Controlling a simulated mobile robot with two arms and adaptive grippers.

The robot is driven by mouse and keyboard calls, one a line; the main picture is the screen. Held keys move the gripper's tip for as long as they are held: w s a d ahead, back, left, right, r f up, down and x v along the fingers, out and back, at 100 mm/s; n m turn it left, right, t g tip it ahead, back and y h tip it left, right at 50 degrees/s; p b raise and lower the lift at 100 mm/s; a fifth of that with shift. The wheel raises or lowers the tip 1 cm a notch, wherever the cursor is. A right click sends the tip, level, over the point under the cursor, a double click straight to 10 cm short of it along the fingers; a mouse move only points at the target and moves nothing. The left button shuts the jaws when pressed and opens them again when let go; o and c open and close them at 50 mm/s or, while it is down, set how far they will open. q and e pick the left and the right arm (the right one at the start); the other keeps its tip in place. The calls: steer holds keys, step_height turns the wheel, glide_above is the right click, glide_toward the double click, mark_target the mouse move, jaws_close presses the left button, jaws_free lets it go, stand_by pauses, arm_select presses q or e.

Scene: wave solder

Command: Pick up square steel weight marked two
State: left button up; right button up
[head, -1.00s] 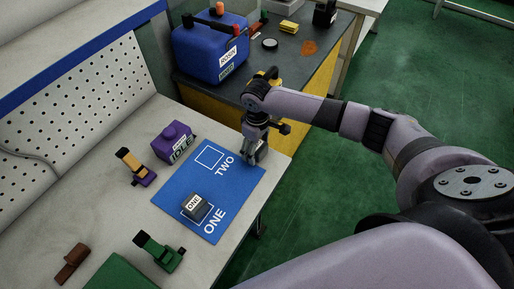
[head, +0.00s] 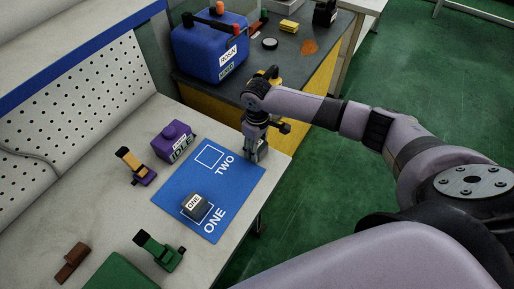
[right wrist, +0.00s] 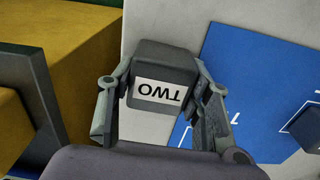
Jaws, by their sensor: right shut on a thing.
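The square steel weight marked TWO (right wrist: 165,68) is a dark grey block with a white label. In the right wrist view it sits between the two fingers of my right gripper (right wrist: 160,105), which is shut on it. In the head view the right gripper (head: 257,150) is at the table's far right corner, just off the blue mat (head: 222,193), and the weight (head: 263,151) is mostly hidden by the fingers. I cannot tell whether it touches the table. A grey weight marked ONE (head: 195,206) sits on the mat's square labelled ONE. The square labelled TWO is empty. My left gripper is not in view.
A purple block labelled IDLE (head: 174,141), a purple and orange clamp (head: 140,170), a green clamp (head: 161,252) and a brown piece (head: 72,261) stand on the grey table. A dark bench with a blue case (head: 210,50) is behind.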

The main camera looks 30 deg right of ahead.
steer(key=shift+r, duration=0.15)
steer(key=shift+c, duration=0.2)
step_height(320, 180, up, 20)
steer(key=shift+f+b, duration=0.1)
steer(key=shift+b, duration=0.8)
